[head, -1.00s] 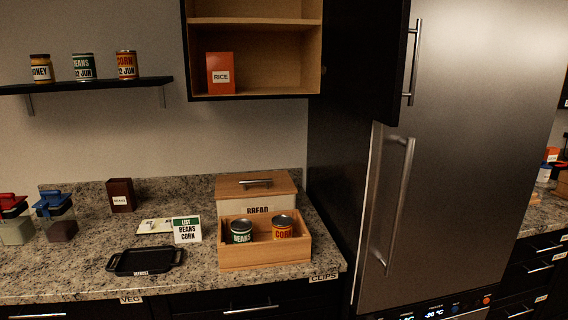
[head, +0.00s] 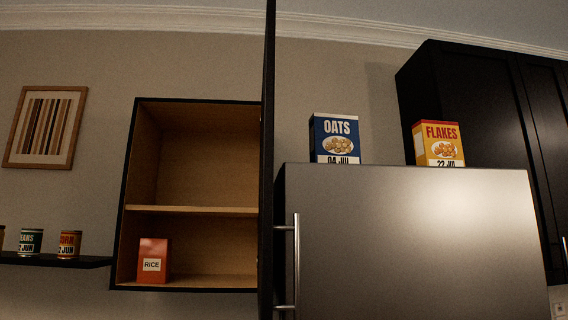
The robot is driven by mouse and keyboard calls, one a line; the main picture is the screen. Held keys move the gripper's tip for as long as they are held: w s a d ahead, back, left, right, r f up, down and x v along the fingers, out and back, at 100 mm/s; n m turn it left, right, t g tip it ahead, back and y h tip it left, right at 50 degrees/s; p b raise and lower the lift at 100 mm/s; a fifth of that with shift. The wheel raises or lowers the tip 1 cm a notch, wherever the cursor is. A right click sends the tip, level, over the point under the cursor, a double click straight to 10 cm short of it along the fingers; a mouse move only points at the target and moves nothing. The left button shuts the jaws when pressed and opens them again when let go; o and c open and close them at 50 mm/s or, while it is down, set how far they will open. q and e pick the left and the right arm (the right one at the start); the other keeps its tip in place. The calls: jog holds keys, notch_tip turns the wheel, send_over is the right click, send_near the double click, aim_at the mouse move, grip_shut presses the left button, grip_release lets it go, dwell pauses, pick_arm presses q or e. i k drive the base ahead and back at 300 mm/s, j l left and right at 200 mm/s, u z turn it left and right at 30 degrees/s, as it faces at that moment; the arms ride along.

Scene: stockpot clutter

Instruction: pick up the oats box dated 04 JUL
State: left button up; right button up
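The oats box (head: 335,138) is dark blue with a picture of a bowl and the word OATS. A white strip at its base reads 04 JUL, its lower edge partly cut off by the fridge's top edge. It stands upright on top of the steel fridge (head: 410,240), toward the left side. Neither of my grippers is in the head view.
A yellow and red flakes box (head: 438,144), dated 22 JUL, stands on the fridge to the right. An open cupboard (head: 190,210) holds a rice box (head: 154,260); its dark door (head: 268,160) juts out beside the fridge. A shelf (head: 55,260) with cans is at left.

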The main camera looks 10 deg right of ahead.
aim_at(335, 137)
jog(key=l+u, duration=0.35)
jog(key=l, duration=0.9)
jog(key=j+z, duration=0.15)
jog(key=z, duration=0.35)
jog(key=j+z, duration=0.15)
jog(key=z, duration=0.35)
